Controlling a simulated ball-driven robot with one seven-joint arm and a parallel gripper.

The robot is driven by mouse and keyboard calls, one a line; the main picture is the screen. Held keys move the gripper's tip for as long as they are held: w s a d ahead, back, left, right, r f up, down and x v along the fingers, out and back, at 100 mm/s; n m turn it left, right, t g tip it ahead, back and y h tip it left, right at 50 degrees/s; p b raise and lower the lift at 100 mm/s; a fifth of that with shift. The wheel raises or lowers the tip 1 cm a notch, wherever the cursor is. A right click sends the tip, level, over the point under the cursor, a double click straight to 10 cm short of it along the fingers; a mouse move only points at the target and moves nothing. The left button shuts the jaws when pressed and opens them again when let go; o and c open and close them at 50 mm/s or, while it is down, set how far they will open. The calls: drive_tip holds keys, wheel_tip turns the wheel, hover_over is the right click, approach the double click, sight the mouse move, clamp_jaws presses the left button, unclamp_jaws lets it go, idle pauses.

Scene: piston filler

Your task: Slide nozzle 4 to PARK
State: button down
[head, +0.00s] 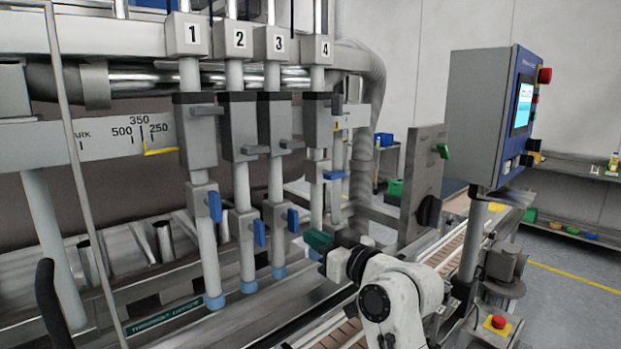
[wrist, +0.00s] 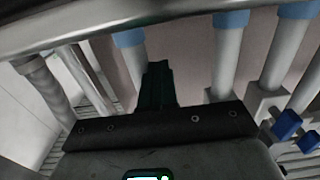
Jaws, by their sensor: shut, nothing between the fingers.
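Nozzle 4 (head: 318,125) is the rightmost of the numbered nozzles, a grey block on a pale vertical tube with a blue valve lever (head: 333,175). The wrist view shows the shut fingers (wrist: 157,82) below several blue-tipped tubes.
Nozzles 1 (head: 195,135), 2 (head: 238,125) and 3 (head: 275,125) hang close together left of nozzle 4. A control cabinet (head: 485,115) stands at right. A grey upright plate (head: 425,180) with a black knob stands behind my arm. A conveyor (head: 440,245) runs beneath.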

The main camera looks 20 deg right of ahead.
drive_tip(key=shift+w+d+b, duration=0.2)
drive_tip(key=shift+w+d, duration=0.05)
drive_tip(key=shift+d, duration=0.6)
drive_tip(key=shift+w+d+b, duration=0.2)
drive_tip(key=shift+w+d, duration=0.05)
drive_tip(key=shift+d, duration=0.55)
drive_tip(key=shift+a, duration=0.1)
drive_tip(key=shift+s+a, duration=0.3)
drive_tip(key=shift+a, duration=0.35)
drive_tip(key=p+v, duration=0.1)
drive_tip(key=v, duration=0.7)
idle(0.5)
